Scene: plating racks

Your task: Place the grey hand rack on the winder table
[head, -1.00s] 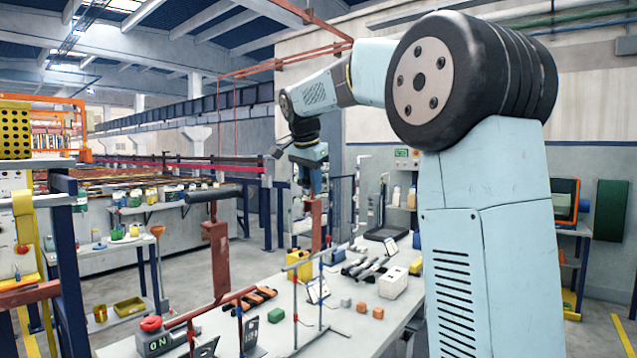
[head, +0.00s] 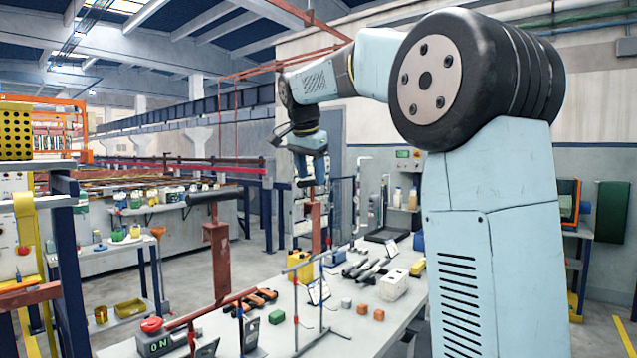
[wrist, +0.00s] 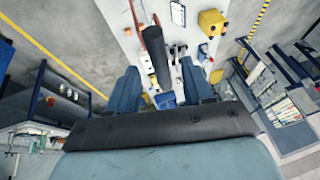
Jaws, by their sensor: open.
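My gripper (head: 312,181) is open and empty, raised over the far part of the long pale table (head: 388,330) in the head view. In the wrist view its two blue fingers (wrist: 160,72) stand apart, with a dark cylinder (wrist: 153,55) showing between them, beyond the fingertips. I cannot surely pick out the grey hand rack. A thin wire-like frame (head: 321,329) stands upright on the table, and several dark grey bar-like items (head: 366,270) lie farther back. I cannot tell which surface is the winder table.
A red post with a dark cylindrical top (head: 216,195) stands at the table's left. Open floor (head: 600,330) shows at right.

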